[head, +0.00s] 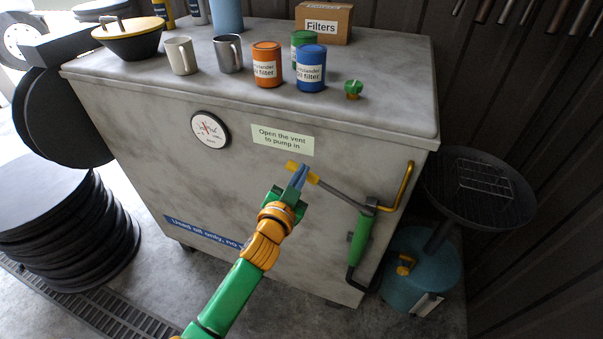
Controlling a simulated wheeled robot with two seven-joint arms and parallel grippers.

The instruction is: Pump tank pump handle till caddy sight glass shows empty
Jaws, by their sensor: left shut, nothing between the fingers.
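The tank (150,130) is a grey cabinet with a flat top. Its pump (360,238) is a green cylinder low on the front right, with a grey lever ending in a yellow handle grip (314,178). My left gripper (299,175) is shut, its blue fingertips overlapping the yellow grip in the head view; I cannot tell whether they touch it. The teal caddy (428,262) stands on the floor at right, under a round black pan (470,205). I cannot make out its sight glass or level. My right gripper is not in view.
A sign (283,139) reads "Open the vent to pump in"; a round dial (210,129) is left of it. A green knob (353,88), mugs, filter cans and a Filters box (323,24) stand on top. Black discs (60,225) are stacked at left.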

